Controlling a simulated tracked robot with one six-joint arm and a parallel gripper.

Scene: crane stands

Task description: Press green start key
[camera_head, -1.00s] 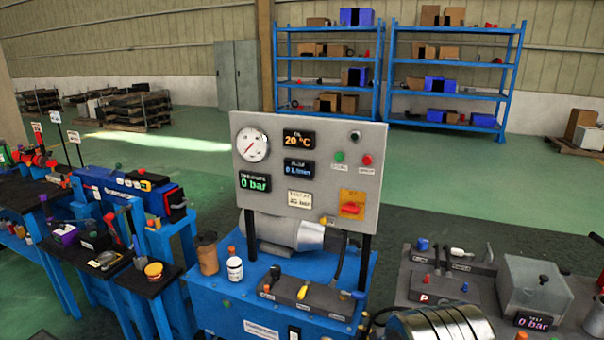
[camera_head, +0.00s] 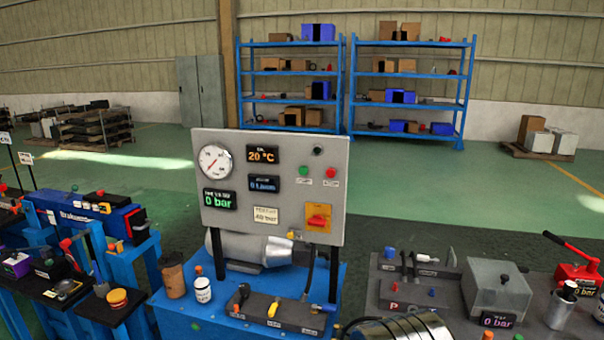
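The green start key (camera_head: 304,171) is a small round button on the upper right of a grey control panel (camera_head: 225,140). A red button (camera_head: 331,173) sits just to its right, and a dark round knob (camera_head: 318,151) is above them. Small labels lie under both buttons. The panel stands upright on a blue bench (camera_head: 180,318). My gripper does not show in this view.
Below the buttons is a red switch on an orange plate (camera_head: 319,218). A gauge (camera_head: 214,161) and lit displays fill the panel's left. A valve block (camera_head: 262,318), bottles and a motor stand on the bench. Other benches flank it; green floor lies behind.

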